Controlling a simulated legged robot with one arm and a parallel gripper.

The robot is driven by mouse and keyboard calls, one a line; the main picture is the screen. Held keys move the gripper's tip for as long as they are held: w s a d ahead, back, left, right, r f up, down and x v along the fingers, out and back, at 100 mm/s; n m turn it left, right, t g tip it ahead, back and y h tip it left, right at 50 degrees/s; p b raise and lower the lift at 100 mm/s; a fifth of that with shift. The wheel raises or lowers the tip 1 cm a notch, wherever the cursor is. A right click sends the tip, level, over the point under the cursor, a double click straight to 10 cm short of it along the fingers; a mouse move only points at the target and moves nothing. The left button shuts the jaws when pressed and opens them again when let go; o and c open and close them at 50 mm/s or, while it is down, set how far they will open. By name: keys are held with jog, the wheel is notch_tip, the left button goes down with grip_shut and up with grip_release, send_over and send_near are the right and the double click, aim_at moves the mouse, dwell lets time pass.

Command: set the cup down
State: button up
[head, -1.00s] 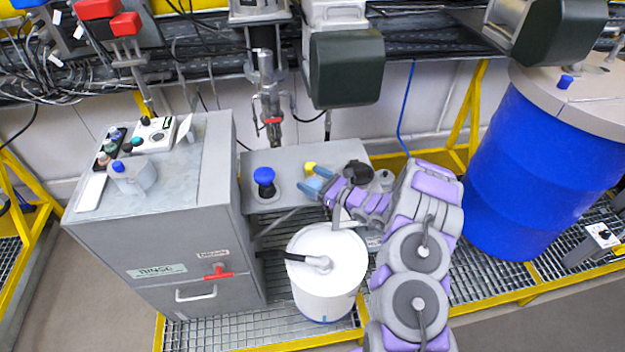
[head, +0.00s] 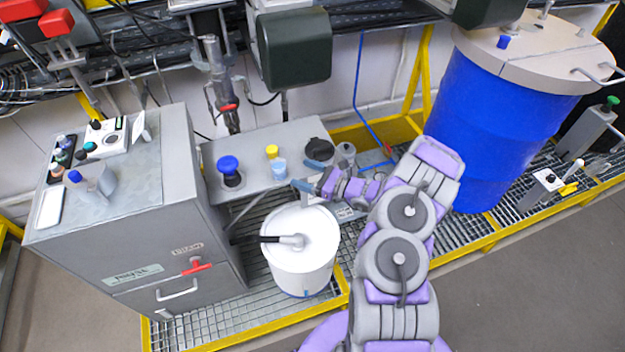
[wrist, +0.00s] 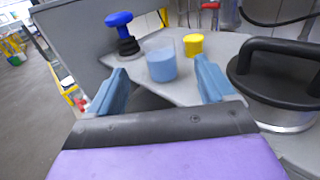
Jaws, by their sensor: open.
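The cup (wrist: 161,62) is a clear beaker with blue liquid. It stands upright on the grey shelf (head: 262,143) in front of the wall. The cup also shows in the head view (head: 280,168), small and near my gripper. My gripper (wrist: 160,88) is open, with its two blue fingers apart. In the wrist view the cup stands between and just beyond the fingertips, with no clear contact. In the head view my gripper (head: 307,174) is at the shelf's front edge, right of the cup.
A blue-knobbed fitting (head: 229,168) and a yellow-capped item (head: 272,152) stand near the cup. A black-handled lid (wrist: 280,85) is close to the right finger. A white drum (head: 300,260) sits below, a grey cabinet (head: 120,245) left and a blue barrel (head: 490,120) right.

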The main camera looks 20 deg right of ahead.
jog(key=s+a+r+n+g+y, duration=0.2)
jog(key=s+a+r+n+g, duration=0.35)
jog(key=a+r, duration=0.25)
jog(key=s+a+r+n+g+y, duration=0.2)
jog(key=s+a+r+n+g, duration=0.3)
jog(key=a+r, duration=0.35)
jog(key=s+a+r+n+g+h, duration=0.2)
jog(key=s+r+n+g, duration=0.15)
jog(key=s, duration=0.25)
jog(key=s+a+r+n+g+h, duration=0.2)
jog(key=s+a+n, duration=0.1)
jog(key=s+n, duration=0.3)
jog(key=s+d+r+n+h, duration=0.1)
jog(key=s+d+n+h, duration=0.2)
jog(key=s+d+h, duration=0.3)
jog(key=s+d+r+n+t+h, duration=0.1)
jog(key=s+d+n+h, duration=0.3)
jog(key=s, duration=1)
jog(key=d+h, duration=0.2)
jog(key=d, duration=0.2)
jog(key=shift+s+d+r+h, duration=0.15)
jog(key=shift+d+r+h, duration=0.1)
jog(key=shift+d+h, duration=0.15)
